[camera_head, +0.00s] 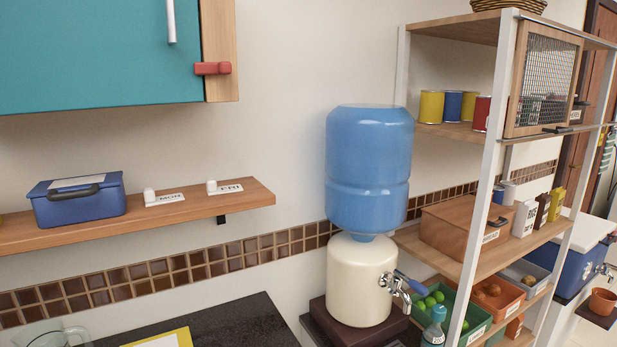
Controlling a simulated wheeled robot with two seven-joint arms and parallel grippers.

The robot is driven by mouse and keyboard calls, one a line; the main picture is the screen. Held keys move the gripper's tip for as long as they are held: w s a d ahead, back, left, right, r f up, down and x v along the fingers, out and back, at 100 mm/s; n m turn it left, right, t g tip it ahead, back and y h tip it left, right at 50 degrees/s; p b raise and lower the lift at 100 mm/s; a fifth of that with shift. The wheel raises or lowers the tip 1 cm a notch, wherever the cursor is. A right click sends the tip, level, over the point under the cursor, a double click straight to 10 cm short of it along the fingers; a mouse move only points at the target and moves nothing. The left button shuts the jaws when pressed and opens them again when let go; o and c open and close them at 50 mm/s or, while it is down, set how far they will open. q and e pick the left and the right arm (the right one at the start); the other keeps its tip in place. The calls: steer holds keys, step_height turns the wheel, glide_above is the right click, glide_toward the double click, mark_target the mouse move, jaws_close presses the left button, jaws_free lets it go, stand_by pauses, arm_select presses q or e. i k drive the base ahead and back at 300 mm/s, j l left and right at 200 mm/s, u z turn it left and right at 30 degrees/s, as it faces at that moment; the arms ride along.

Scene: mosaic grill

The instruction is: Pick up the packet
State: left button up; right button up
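Neither of my grippers shows in the head view. Several small upright packs stand in a row on the middle level of the shelf rack at the right: a white pack with dark print (523,219), a dark brown pack (542,210) and a yellow pack (556,204). I cannot tell which of them, if any, is the packet. A wooden box (455,235) with a label sits to their left on the same level. The rack's white post partly covers this level.
A blue water jug (368,165) stands upside down on a cream dispenser (361,280) left of the rack (488,150). A wall shelf (240,197) holds a blue box (80,203). A dark counter (245,325) and glass jug (52,338) are at the bottom left.

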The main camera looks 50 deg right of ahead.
mark_target(545, 199)
steer(key=k+l+z, duration=0.1)
steer(key=z, duration=0.3)
steer(key=l+z, duration=0.15)
steer(key=z, duration=0.3)
steer(key=k+l+z, duration=0.2)
steer(key=l, duration=0.4)
steer(key=k+l+z, duration=0.2)
steer(key=l, duration=0.4)
steer(key=l+z, duration=0.2)
steer(key=l, duration=0.45)
steer(key=k+l+z, duration=0.2)
steer(key=l, duration=2.15)
